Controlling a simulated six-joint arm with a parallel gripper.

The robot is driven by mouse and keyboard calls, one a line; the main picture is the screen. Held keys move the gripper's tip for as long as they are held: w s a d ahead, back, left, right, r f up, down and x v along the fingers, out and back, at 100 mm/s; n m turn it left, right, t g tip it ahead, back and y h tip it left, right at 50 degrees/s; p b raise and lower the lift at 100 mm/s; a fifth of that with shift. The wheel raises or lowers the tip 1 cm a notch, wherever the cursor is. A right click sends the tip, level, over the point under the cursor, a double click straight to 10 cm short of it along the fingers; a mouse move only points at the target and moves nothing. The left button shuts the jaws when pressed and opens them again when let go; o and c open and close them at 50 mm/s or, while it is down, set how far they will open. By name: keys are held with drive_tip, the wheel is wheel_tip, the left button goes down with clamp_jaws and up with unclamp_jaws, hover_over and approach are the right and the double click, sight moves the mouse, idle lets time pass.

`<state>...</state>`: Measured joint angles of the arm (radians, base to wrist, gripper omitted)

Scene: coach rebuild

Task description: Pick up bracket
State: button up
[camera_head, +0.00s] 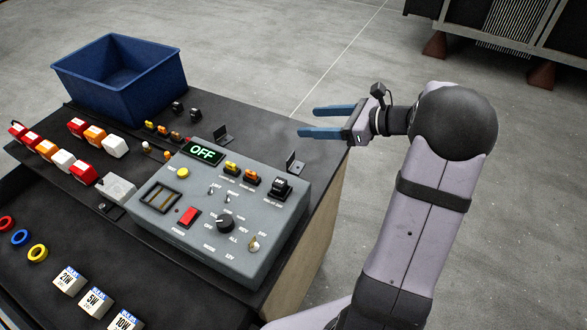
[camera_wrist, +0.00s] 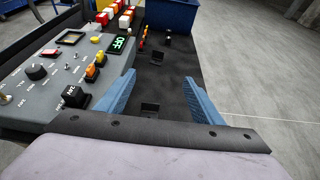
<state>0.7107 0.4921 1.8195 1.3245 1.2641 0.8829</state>
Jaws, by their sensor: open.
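Two small dark L-shaped brackets stand on the black bench top. One bracket (camera_head: 294,162) is beside the grey control box near the bench's right edge; the other bracket (camera_head: 222,135) is farther left, behind the box. In the wrist view, the nearer bracket (camera_wrist: 151,109) shows low between the fingers and the farther bracket (camera_wrist: 156,57) lies beyond the fingertips. My gripper (camera_head: 307,121) is open and empty, its blue fingers apart above the bench's right edge. In the wrist view, the gripper (camera_wrist: 160,77) touches neither bracket.
The grey control box (camera_head: 262,232) with switches and a green OFF display (camera_head: 203,152) takes up the bench front. A blue bin (camera_head: 122,84) stands at the back left. Red, orange and white blocks (camera_head: 95,136) line the left side. Bare bench top lies around the brackets.

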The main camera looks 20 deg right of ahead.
approach(291, 157)
drive_tip(key=shift+w+a+f, duration=0.8)
drive_tip(key=shift+w+f, duration=0.1)
drive_tip(key=shift+w, duration=0.2)
drive_tip(key=shift+r+p+x, duration=0.2)
drive_tip(key=shift+p+x, duration=1.25)
drive_tip(key=shift+x, duration=1.75)
drive_tip(key=shift+w+a+f, duration=0.2)
drive_tip(key=shift+a, duration=0.25)
drive_tip(key=c, duration=1.2)
